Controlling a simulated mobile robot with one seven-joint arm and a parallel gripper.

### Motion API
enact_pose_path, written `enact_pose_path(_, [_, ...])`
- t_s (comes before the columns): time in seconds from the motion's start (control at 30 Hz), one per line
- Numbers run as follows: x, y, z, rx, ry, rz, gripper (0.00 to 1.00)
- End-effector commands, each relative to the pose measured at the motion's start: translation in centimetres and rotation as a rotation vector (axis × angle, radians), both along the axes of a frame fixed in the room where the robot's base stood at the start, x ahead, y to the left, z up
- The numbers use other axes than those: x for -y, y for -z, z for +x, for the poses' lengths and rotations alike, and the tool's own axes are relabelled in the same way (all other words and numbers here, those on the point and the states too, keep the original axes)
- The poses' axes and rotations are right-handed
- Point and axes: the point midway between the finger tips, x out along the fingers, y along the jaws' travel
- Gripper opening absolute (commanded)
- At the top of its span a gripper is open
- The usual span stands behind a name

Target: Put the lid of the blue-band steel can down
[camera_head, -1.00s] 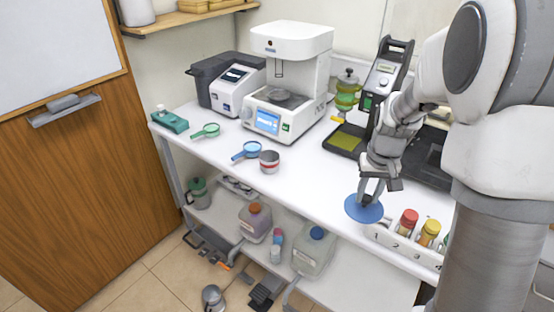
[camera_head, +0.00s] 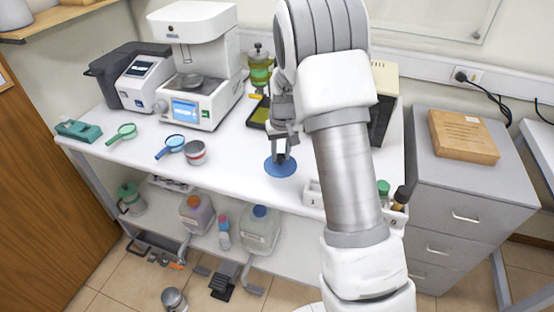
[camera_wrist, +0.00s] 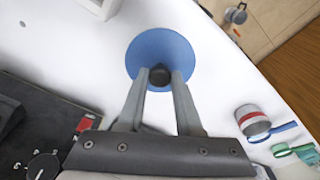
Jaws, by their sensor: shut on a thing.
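The lid shows as a flat blue disc (camera_head: 281,167) with a small black knob. In the wrist view the blue disc (camera_wrist: 160,42) appears whole, and the knob is between my fingertips. My gripper (camera_wrist: 159,77) is shut on the knob. In the head view my gripper (camera_head: 281,155) points down at the disc, near the front of the white table. I cannot tell whether the disc touches the table. I cannot make out a blue-band can in either view.
A red-band can (camera_head: 195,152) stands to the left, beside a blue-handled round tool (camera_head: 172,145). A white rack (camera_head: 313,193) is just right of the disc, partly behind my arm. The white table (camera_head: 235,150) is clear between the can and the disc.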

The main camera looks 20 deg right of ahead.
Motion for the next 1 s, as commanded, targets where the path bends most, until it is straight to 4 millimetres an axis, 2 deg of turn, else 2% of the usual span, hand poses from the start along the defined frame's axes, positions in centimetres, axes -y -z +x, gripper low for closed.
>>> enact_pose_path(0.1, [-0.1,0.9,1.5,-0.002,-0.001,-0.001,0.0])
enact_pose_path(0.23, [-0.2,1.4,2.3,-0.001,-0.001,0.0,0.0])
enact_pose_path(0.37, [-0.2,2.0,2.4,-0.001,-0.001,0.0,0.0])
enact_pose_path(0.6, [-0.2,5.2,2.3,-0.003,-0.001,0.0,0.0])
enact_pose_path(0.97, [-0.2,5.9,2.4,0.0,-0.001,0.0,0.0])
enact_pose_path(1.0, [-0.2,5.8,2.4,0.0,-0.001,0.0,0.38])
